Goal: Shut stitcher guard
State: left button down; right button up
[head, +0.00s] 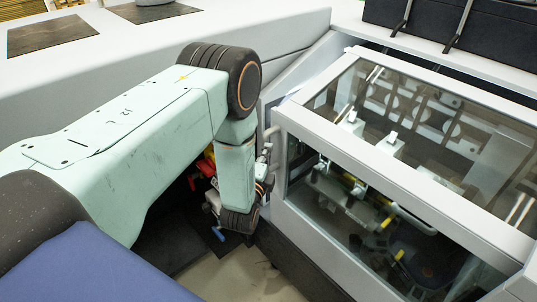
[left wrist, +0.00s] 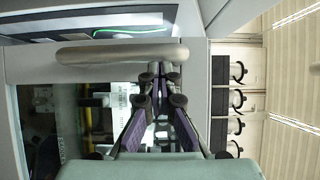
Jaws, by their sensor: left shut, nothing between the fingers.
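The stitcher guard (head: 291,116) is a light grey frame with clear panes, on the right in the head view. It lies over the stitching mechanism; I cannot tell whether it is fully shut. Its bar handle (left wrist: 105,54) crosses the upper left of the left wrist view, and a small part shows at the guard's left edge in the head view. My left gripper (left wrist: 158,70) is shut and empty, its fingertips at the right part of the handle. I cannot tell whether they touch it. In the head view the left gripper (head: 263,168) is beside the guard's left edge, partly hidden by my wrist.
A dark panel with a green light line (left wrist: 130,32) is above the handle in the left wrist view. Several dark round fittings (left wrist: 236,98) stand in a column to the right. A black unit (head: 455,28) sits behind the guard in the head view.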

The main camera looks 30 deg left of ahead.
pick_arm(q)
jog(key=w+a, duration=0.3)
jog(key=a, duration=0.6)
jog(key=shift+a+b, duration=0.15)
jog(key=shift+b, duration=0.25)
jog(key=shift+w, duration=0.2)
jog(key=shift+s, duration=0.1)
